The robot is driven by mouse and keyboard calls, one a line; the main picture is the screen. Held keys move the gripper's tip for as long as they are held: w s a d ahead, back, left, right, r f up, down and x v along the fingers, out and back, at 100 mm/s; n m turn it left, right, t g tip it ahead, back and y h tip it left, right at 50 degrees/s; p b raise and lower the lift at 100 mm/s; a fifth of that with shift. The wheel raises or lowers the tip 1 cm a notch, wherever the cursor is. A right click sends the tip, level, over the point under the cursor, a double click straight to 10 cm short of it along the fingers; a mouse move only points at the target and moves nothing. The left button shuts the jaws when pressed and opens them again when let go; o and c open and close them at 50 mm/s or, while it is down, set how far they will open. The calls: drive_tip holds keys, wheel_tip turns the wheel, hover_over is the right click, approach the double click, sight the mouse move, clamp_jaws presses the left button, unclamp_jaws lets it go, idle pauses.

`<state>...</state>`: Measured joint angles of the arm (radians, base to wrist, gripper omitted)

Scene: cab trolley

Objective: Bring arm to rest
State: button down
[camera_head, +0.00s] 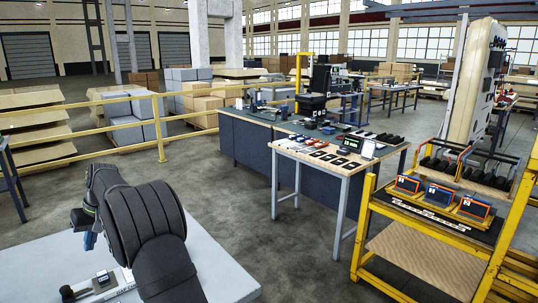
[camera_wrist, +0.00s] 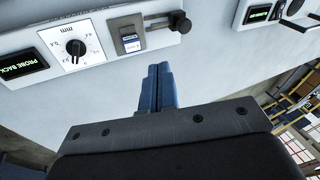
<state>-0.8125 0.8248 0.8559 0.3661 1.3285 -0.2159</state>
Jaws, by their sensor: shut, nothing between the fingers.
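My gripper (camera_wrist: 158,70) is shut, its two blue fingers together with nothing between them in the wrist view. In the head view my black arm stands at the lower left, and the gripper's blue fingers (camera_head: 89,240) show at its left side. Below them is a pale grey surface (camera_head: 225,277), with a small device near its front edge. The wrist view shows a pale panel with a dial (camera_wrist: 75,47), a small display reading "PROBE BACK" (camera_wrist: 22,65), a switch block (camera_wrist: 129,38) and a black knob (camera_wrist: 180,22). The fingertips appear near the switch block; contact cannot be told.
A yellow trolley (camera_head: 370,218) with orange-framed blue units (camera_head: 440,195) stands at the right. A workbench (camera_head: 345,205) with several small black items is in the middle. A yellow railing (camera_head: 90,148) runs at the left. Open floor lies between.

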drive_tip(key=shift+s+a+r+m+t+h, duration=0.2)
drive_tip(key=shift+s+a+r+h, duration=0.15)
drive_tip(key=shift+a+r+h, duration=0.25)
drive_tip(key=shift+s+a+r+m+t+h, duration=0.2)
drive_tip(key=shift+s+a+r+h, duration=0.2)
drive_tip(key=shift+a+r, duration=0.3)
drive_tip(key=shift+s+a+r+m+t+h, duration=0.2)
drive_tip(key=shift+s+a+r+h, duration=0.15)
drive_tip(key=shift+a+r+h, duration=0.25)
